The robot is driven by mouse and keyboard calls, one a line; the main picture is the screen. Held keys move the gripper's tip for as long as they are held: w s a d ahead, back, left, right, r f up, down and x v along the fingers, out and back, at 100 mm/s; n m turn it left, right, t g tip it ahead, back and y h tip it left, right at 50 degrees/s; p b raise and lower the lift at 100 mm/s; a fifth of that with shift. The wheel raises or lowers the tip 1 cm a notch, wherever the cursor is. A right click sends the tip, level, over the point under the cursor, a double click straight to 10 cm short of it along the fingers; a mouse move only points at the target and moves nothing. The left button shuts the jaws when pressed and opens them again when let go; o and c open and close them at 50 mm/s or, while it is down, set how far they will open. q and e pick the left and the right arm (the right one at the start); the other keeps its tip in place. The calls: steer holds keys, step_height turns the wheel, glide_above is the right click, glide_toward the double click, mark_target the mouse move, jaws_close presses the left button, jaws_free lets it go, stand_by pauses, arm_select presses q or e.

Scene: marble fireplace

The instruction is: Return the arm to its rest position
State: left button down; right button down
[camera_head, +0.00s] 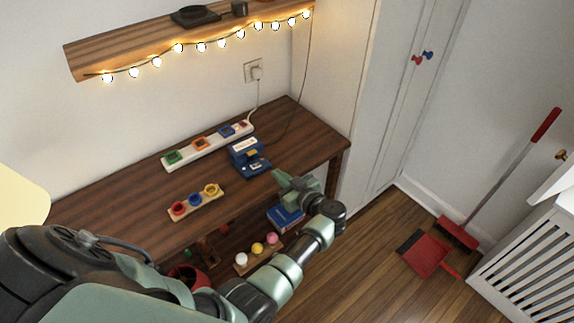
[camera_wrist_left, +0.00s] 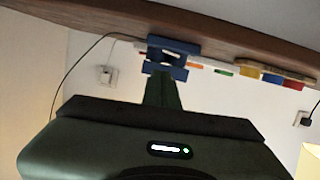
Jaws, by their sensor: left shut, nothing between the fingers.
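My left arm reaches in from the bottom left of the head view, over the front of the wooden table (camera_head: 120,205). Its green gripper (camera_head: 282,180) is at the table's front right edge, just in front of a blue device (camera_head: 247,155). The gripper is shut and empty. In the left wrist view the shut fingers (camera_wrist_left: 163,88) point at the blue device (camera_wrist_left: 170,50), with the table edge (camera_wrist_left: 110,25) across the top. Whether they touch it cannot be told. My right gripper is not in view.
A white power strip (camera_head: 208,147) with coloured pieces and a wooden strip of coloured cups (camera_head: 196,203) lie on the table. Below are a blue box (camera_head: 284,217) and a board with balls (camera_head: 258,257). A red dustpan (camera_head: 428,254) lies on the open floor at right.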

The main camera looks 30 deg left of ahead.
arm_select(q)
steer(key=s+d+f+m+t+h, duration=0.1)
steer(key=d+f+m+t+h, duration=0.3)
steer(key=f, duration=0.3)
steer(key=s+d+f+m+t+h, duration=0.2)
steer(key=d+f+m+t+h, duration=0.15)
steer(key=f+m, duration=0.2)
steer(key=s+d+f+m+g+h, duration=0.1)
steer(key=s+d+f+m+h, duration=0.15)
steer(key=s+f, duration=0.4)
steer(key=s+d+f+m+g+h, duration=0.1)
steer(key=s+d+f+g+h, duration=0.15)
steer(key=s+f, duration=0.4)
steer(key=s+a+f+m+g, duration=0.1)
steer(key=s+f+g, duration=0.2)
steer(key=s, duration=0.8)
steer(key=s+a+f+m+g+h, duration=0.1)
steer(key=s+f+g, duration=0.2)
steer(key=s+f, duration=0.4)
steer(key=s+a+f+m+g, duration=0.1)
steer(key=s+f+g, duration=0.2)
steer(key=s, duration=1.2)
step_height(320, 180, down, 3)
steer(key=shift+s+f, duration=0.1)
steer(key=shift+s, duration=0.15)
